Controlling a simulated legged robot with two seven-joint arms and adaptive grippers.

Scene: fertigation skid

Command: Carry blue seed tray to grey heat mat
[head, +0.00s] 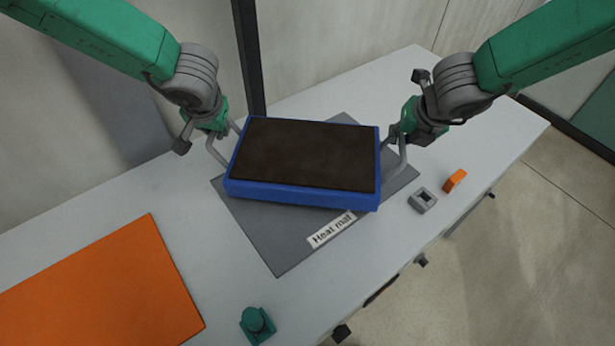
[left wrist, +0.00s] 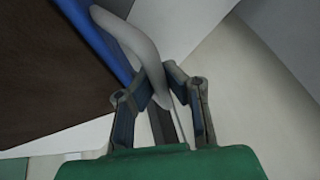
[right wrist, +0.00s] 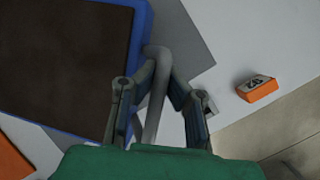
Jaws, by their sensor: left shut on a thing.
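The blue seed tray (head: 300,196), filled with dark soil, is over the grey heat mat (head: 272,238), turned a little relative to it. I cannot tell whether it touches the mat. My left gripper (head: 226,129) is shut on the tray's grey left handle, which also shows between its fingers in the left wrist view (left wrist: 130,42). My right gripper (head: 394,138) is at the right handle. In the right wrist view its fingers close on that handle (right wrist: 155,92). The tray hides the mat's middle; its "Heat mat" label (head: 331,229) is visible.
An orange mat (head: 95,290) lies at the left of the white bench (head: 215,270). A green knob-like object (head: 257,324) stands near the front edge. A small grey block with a square opening (head: 423,200) and an orange block (head: 455,180) lie right of the heat mat. A dark post (head: 249,60) rises behind.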

